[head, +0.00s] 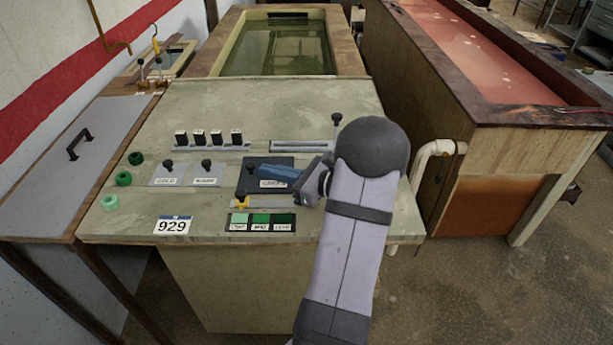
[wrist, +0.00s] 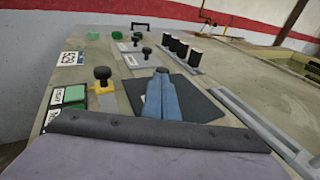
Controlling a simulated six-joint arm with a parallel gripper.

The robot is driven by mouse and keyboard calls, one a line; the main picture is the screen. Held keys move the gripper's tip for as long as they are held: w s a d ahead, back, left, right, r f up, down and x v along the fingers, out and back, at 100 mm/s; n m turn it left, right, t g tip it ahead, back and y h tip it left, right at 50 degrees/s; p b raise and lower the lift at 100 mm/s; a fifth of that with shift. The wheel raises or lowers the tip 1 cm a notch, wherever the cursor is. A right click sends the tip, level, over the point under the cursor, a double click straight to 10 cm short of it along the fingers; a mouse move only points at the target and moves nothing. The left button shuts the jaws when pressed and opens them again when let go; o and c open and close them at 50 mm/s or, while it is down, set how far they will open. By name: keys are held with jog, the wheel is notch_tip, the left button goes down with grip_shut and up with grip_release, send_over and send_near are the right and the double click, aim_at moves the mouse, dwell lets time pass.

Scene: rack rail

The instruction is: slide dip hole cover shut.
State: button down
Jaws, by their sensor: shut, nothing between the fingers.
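A flat grey panel with a black handle (head: 79,144) lies on the bench at the left in the head view; it looks like the dip hole cover (head: 60,185). Behind it is a small framed opening (head: 168,62), which looks like the dip hole and shows uncovered. My gripper (head: 262,171) is shut and empty, its blue fingers over a dark square plate (head: 250,187) on the control panel, well to the right of the handle. In the wrist view the shut fingers (wrist: 161,73) point towards the handle (wrist: 139,26), which is small and far off.
The control panel (head: 190,105) between my gripper and the cover carries black-knobbed levers (head: 168,165), black switches (head: 208,138) and green buttons (head: 124,179). A yellow hook (head: 155,42) hangs near the opening. A liquid-filled tank (head: 280,50) stands behind, a red-topped trough (head: 480,50) at right.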

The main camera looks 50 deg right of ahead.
jog(key=b+v, duration=0.2)
jog(key=v, duration=1)
jog(key=shift+d+f, duration=0.1)
jog(key=shift+w, duration=0.1)
